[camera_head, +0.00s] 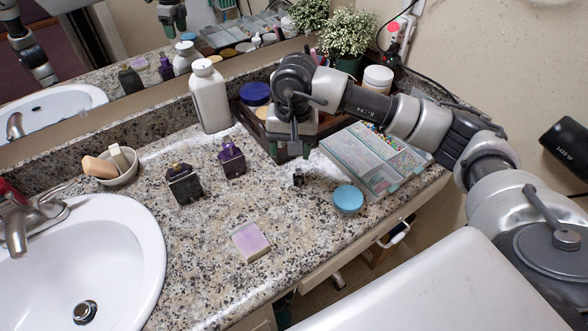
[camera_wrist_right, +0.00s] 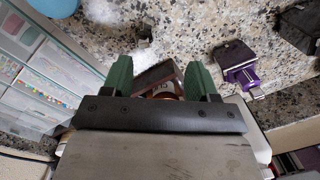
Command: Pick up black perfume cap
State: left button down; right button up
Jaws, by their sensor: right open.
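A small dark object (camera_head: 298,177), which looks like the black perfume cap, stands on the granite counter in front of my right gripper. In the right wrist view the small object (camera_wrist_right: 143,28) lies beyond the fingertips, partly blurred against the speckled stone. My right gripper (camera_head: 294,148) hangs over the counter by the brown tray, with its fingers hard to make out in the head view. In the right wrist view the two green fingers (camera_wrist_right: 159,70) are apart, with a brown tray corner showing behind the gap. My left gripper is not directly in view.
A purple-topped bottle (camera_head: 232,160) and a dark bottle (camera_head: 184,184) stand left of the small object. A blue round lid (camera_head: 348,199) and a compartment bead box (camera_head: 372,160) are to its right. A lilac sponge (camera_head: 251,242) lies nearer the front edge.

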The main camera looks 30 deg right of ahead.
aim_at(299, 169)
jog(key=shift+w+d+f+h, duration=0.1)
jog(key=shift+d+f+h, duration=0.1)
jog(key=shift+d, duration=0.15)
jog(key=shift+d+f+h, duration=0.1)
jog(key=shift+d+h, duration=0.1)
jog(key=shift+d, duration=0.15)
notch_tip(299, 169, down, 4)
jog(key=shift+f, duration=0.2)
jog(key=shift+d+f+p, duration=0.15)
jog(key=shift+f+p, duration=0.1)
jog(key=shift+f, duration=1.1)
jog(key=shift+d+f+p, duration=0.15)
jog(key=shift+f+p, duration=0.05)
jog(key=shift+f, duration=1.15)
jog(key=c, duration=0.9)
jog(key=shift+c, duration=0.2)
jog(key=shift+r, duration=0.15)
